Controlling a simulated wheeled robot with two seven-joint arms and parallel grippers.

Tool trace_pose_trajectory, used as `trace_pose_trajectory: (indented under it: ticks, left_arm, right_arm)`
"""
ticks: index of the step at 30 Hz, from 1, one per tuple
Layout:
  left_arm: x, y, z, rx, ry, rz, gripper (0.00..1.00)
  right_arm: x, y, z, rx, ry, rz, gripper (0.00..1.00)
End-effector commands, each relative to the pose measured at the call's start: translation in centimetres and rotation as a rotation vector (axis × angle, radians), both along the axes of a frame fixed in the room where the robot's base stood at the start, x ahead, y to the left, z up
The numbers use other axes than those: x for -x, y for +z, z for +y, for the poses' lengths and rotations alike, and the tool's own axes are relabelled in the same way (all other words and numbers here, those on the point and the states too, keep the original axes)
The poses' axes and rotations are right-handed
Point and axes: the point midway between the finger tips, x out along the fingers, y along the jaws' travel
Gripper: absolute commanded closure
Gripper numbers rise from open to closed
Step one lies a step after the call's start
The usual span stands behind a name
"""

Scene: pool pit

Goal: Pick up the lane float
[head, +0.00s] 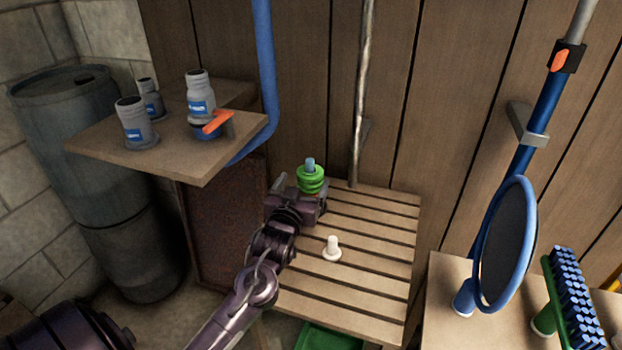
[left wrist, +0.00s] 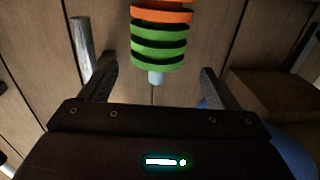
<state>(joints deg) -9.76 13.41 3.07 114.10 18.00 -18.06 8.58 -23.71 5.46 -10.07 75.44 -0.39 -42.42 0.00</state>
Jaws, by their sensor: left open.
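The lane float (head: 310,180) is a stack of green discs with a light-blue end on top in the head view, at the far left part of the slatted bench. In the left wrist view the lane float (left wrist: 158,48) shows green and orange discs and a pale blue end. My left gripper (head: 299,186) is open at the float. In the left wrist view its two fingers (left wrist: 156,66) stand apart, one on each side of the float's line, with no clear contact. The gripper hides the float's lower part in the head view. My right gripper is not in view.
The slatted wooden bench (head: 375,285) carries a small white peg (head: 332,250). A shelf (head: 195,165) with several bottles (head: 133,122) and a blue pipe (head: 266,70) are close on the left. A blue-rimmed net (head: 507,245) and a brush (head: 570,300) stand right.

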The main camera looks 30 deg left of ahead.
Motion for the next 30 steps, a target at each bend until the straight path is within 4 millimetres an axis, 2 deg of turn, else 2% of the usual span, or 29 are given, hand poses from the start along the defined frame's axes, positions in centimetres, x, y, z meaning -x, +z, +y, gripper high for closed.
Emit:
trace_pose_trajectory:
  ticks: [9, 19, 30]
  left_arm:
    - [-4.3, 0.0, 1.1, -0.001, 0.0, 0.001, 0.17]
    - [-4.9, -0.1, 1.2, 0.001, -0.001, 0.003, 0.19]
    - [-4.8, -0.1, 1.2, 0.001, -0.001, 0.002, 0.67]
  right_arm:
    - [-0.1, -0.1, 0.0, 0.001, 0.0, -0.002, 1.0]
    - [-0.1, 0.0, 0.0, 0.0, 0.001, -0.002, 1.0]
    - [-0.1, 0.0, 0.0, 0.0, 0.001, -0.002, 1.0]
